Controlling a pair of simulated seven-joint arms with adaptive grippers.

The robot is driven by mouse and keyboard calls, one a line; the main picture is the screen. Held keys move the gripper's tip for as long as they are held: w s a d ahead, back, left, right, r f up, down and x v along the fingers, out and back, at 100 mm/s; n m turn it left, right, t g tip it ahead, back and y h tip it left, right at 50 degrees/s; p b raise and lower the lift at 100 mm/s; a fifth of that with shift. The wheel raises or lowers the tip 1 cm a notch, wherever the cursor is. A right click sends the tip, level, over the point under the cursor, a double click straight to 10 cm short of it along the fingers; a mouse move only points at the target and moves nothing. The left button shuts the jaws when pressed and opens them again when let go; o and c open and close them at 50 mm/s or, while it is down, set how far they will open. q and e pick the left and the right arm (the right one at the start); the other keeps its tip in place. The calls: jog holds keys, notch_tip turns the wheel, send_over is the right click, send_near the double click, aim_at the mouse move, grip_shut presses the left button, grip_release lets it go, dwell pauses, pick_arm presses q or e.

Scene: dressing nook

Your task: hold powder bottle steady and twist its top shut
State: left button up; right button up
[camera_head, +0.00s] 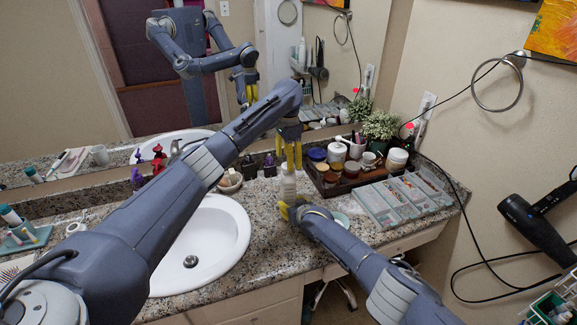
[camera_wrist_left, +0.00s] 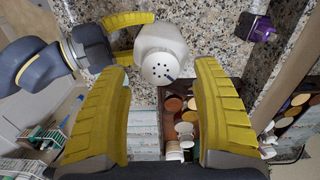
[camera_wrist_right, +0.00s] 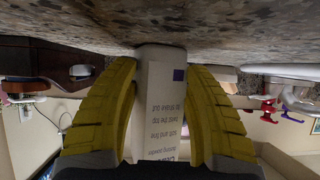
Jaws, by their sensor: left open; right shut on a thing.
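The powder bottle (camera_head: 288,188) is white and stands upright on the granite counter, right of the sink. Its perforated top (camera_wrist_left: 161,68) faces the camera in the left wrist view. My right gripper (camera_head: 287,207) is shut around the bottle's lower body. In the right wrist view the bottle (camera_wrist_right: 162,105) is between both yellow fingers, its printed label upside down and partly cut off. My left gripper (camera_head: 290,166) is above the bottle, pointing down, with its fingers apart on either side of the top and not touching it.
The sink (camera_head: 200,245) lies left of the bottle. A dark tray (camera_head: 350,185) of jars and a clear compartment organizer (camera_head: 405,200) stand to the right. Small dark purple bottles (camera_head: 250,167) stand behind, near the mirror. A hair dryer (camera_head: 540,230) hangs at right.

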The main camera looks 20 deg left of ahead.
pick_arm(q)
jog(key=shift+f, duration=1.3)
jog(key=c, duration=1.3)
jog(key=m, duration=0.5)
jog(key=shift+m, duration=0.4)
jog(key=m, duration=0.6)
jog(key=shift+s, duration=0.1)
